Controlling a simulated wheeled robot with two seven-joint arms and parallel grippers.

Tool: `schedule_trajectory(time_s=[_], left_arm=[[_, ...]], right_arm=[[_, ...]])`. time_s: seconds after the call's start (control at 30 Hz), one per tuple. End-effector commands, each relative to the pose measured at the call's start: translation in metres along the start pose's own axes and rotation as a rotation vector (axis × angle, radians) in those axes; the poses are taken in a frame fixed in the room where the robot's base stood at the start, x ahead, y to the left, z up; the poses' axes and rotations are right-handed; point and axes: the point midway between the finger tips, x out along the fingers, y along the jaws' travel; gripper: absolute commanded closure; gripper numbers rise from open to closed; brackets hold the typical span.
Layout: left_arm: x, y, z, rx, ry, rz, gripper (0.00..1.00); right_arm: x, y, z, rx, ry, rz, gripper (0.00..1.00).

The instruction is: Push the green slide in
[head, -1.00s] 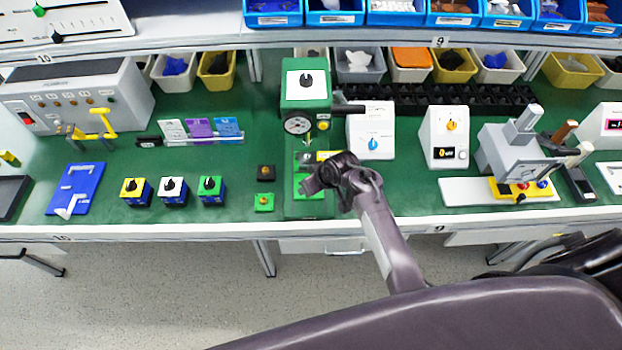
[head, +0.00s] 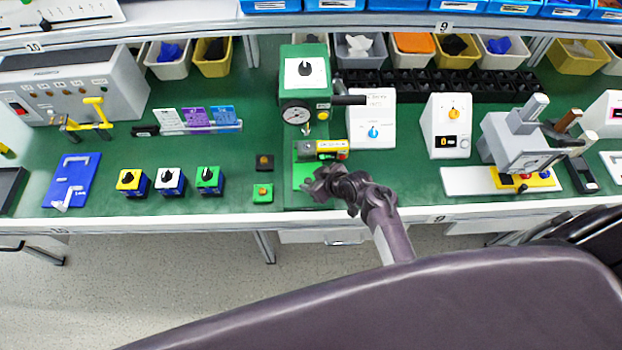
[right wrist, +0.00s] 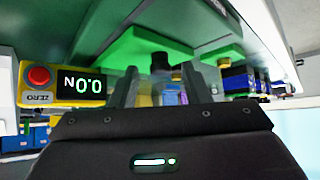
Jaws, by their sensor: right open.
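The green slide (head: 303,177) is a flat green plate at the foot of the green press stand (head: 306,105). In the head view my right gripper (head: 315,187) is at its front right and covers part of it. In the right wrist view, which is upside down, a green plate (right wrist: 145,46) shows beyond my open right gripper (right wrist: 158,88). Nothing is seen held between the fingers. Whether the fingers touch the slide cannot be told. The yellow force gauge (head: 331,149) lies just behind the gripper; its display in the wrist view (right wrist: 82,86) reads 0.0 N. My left gripper is not in view.
Several knob switches (head: 170,182) stand farther left. White boxes (head: 372,120) are at the right. Green bench is clear right of the gripper, before its white front edge (head: 400,219).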

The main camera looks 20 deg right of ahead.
Motion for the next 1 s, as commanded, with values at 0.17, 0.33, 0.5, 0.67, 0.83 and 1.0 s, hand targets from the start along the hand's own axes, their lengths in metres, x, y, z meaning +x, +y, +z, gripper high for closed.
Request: schedule_trajectory(time_s=[0.17,0.33,0.5,0.67,0.83,1.0], left_arm=[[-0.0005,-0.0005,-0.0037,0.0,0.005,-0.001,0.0],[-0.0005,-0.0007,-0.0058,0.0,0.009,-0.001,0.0],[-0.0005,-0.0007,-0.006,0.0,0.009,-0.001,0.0],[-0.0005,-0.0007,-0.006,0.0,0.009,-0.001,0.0],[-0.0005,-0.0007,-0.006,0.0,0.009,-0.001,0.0],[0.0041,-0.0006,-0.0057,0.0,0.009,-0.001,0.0]], right_arm=[[0.0077,-0.0006,0.0,0.0,-0.001,-0.001,0.57],[0.0081,-0.0006,0.0,0.0,-0.001,-0.001,0.57],[0.008,-0.0006,0.0001,0.0,-0.001,-0.001,0.7],[0.0079,-0.0006,0.0001,0.0,-0.001,-0.001,0.91],[0.0078,-0.0005,0.0002,0.0,-0.001,-0.001,1.0],[0.0122,0.0039,-0.0022,-0.002,0.001,0.0,1.0]])
